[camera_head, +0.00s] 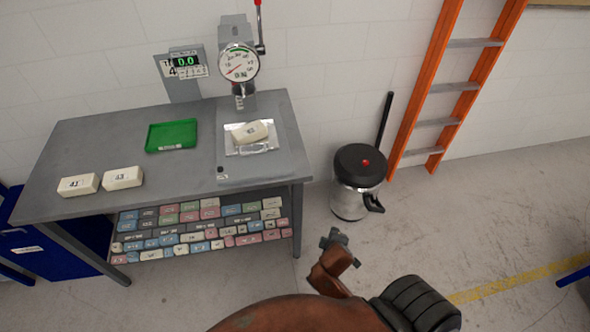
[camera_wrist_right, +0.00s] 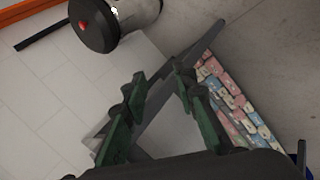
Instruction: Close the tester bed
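The tester (camera_head: 238,60) stands at the back right of the grey workbench, with a round dial and a red-tipped lever. Its bed (camera_head: 262,147) is a pale metal plate below the dial, pulled toward the front. A cream foam block (camera_head: 250,132) lies on the bed. My right gripper (camera_head: 337,239) is in front of the bench's right end, low and apart from the tester. In the right wrist view its green fingers (camera_wrist_right: 163,78) are spread with nothing between them. My left gripper is not in view.
A green tray (camera_head: 171,135) and two cream foam blocks (camera_head: 78,185) (camera_head: 122,178) lie on the bench. Coloured blocks (camera_head: 200,228) fill the shelf below. A black-lidded bin (camera_head: 359,180) and an orange ladder (camera_head: 430,80) stand right of the bench.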

